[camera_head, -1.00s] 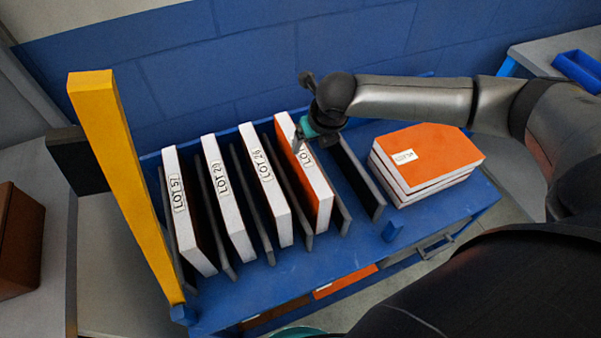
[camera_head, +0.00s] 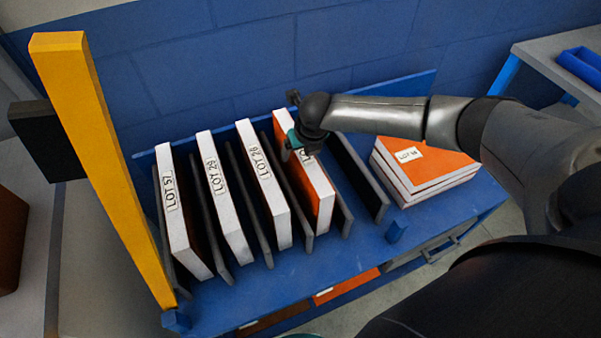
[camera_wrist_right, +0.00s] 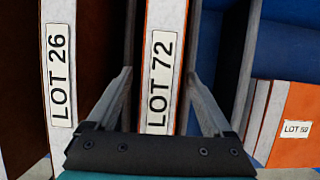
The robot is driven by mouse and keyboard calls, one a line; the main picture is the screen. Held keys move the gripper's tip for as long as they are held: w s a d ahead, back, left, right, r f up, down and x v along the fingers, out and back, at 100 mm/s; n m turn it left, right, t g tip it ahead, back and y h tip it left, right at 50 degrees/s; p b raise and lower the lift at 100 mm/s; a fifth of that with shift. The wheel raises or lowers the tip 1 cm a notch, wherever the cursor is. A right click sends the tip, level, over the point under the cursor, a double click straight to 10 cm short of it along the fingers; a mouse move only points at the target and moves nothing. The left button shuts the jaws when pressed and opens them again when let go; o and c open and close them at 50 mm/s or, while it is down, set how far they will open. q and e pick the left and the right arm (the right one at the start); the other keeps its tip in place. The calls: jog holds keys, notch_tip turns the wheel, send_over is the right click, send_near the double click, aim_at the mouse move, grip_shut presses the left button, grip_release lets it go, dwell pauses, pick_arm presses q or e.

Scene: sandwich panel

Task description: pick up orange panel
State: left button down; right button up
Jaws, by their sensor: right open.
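The orange panel (camera_head: 318,195) stands upright in a rack slot, with orange faces and a white edge. In the right wrist view its edge (camera_wrist_right: 166,25) carries the label LOT 72. My right gripper (camera_head: 291,140) is above the top of this panel and hides part of its label in the head view. In the right wrist view my right gripper (camera_wrist_right: 160,78) is open, with one finger on each side of the panel's edge. I cannot tell whether the fingers touch it. My left gripper is not in view.
Several white-edged panels, including LOT 26 (camera_wrist_right: 58,110), stand left of it between dark dividers (camera_head: 252,210). A stack of orange-topped panels (camera_head: 425,168) lies to the right on the blue bench (camera_head: 290,275). A yellow post (camera_head: 105,170) rises at the left.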

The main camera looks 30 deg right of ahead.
grip_shut()
dwell(0.7)
jog(key=shift+w+r, duration=0.1)
dwell(0.6)
